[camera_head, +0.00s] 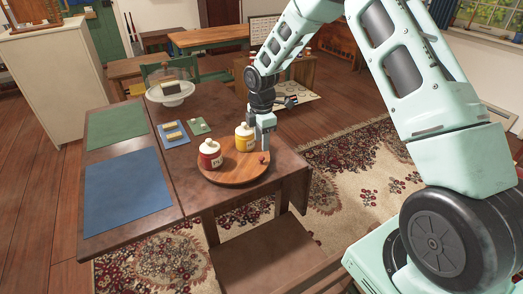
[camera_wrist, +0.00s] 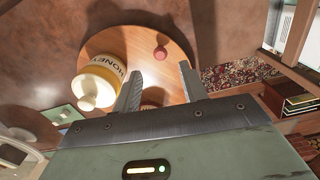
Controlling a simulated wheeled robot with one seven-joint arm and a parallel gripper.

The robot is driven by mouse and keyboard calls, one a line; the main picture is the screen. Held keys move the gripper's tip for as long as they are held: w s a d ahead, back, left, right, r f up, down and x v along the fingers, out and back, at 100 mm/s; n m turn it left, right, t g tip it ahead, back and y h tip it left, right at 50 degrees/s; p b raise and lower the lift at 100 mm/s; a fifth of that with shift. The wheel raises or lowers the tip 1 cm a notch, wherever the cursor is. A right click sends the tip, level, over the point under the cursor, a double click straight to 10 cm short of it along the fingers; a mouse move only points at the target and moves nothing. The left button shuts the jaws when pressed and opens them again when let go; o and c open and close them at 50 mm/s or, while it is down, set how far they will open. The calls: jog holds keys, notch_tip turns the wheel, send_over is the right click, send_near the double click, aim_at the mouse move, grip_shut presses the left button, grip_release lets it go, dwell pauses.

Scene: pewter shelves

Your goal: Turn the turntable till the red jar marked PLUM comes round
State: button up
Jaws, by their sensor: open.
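The round wooden turntable (camera_head: 236,176) lies near the table's right edge; it also shows in the wrist view (camera_wrist: 118,43). A red jar (camera_head: 209,160) with a white lid stands on its left part; its label is too small to read. A yellow jar (camera_head: 244,144) stands at the back; in the wrist view its label reads HONEY (camera_wrist: 97,80). A small red knob (camera_head: 263,158) stands near the turntable's right rim; it also shows in the wrist view (camera_wrist: 161,52). My gripper (camera_head: 265,146) is open, pointing down over the right rim, its fingers (camera_wrist: 160,68) apart with the knob beyond their tips.
The dark wooden table (camera_head: 182,178) also bears a blue mat (camera_head: 126,190), a green mat (camera_head: 117,125), a small blue mat with blocks (camera_head: 172,134) and a glass-domed cake stand (camera_head: 171,92). A wooden seat (camera_head: 265,255) stands at the near side.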

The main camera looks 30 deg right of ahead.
notch_tip(320, 180, up, 12)
jog(key=shift+f, duration=0.25)
dwell(0.4)
jog(key=s+a+r+m, duration=0.2)
jog(key=s+a+r, duration=0.1)
jog(key=s+a, duration=0.55)
jog(key=s+a+r+m, duration=0.2)
jog(key=s+a, duration=0.6)
jog(key=a, duration=0.1)
jog(key=s+a+m, duration=0.2)
jog(key=s+m, duration=0.3)
jog(key=s, duration=1.4)
jog(key=shift+s+a+y+p, duration=0.2)
jog(key=shift+s+y+p, duration=0.1)
jog(key=shift+s+p, duration=0.1)
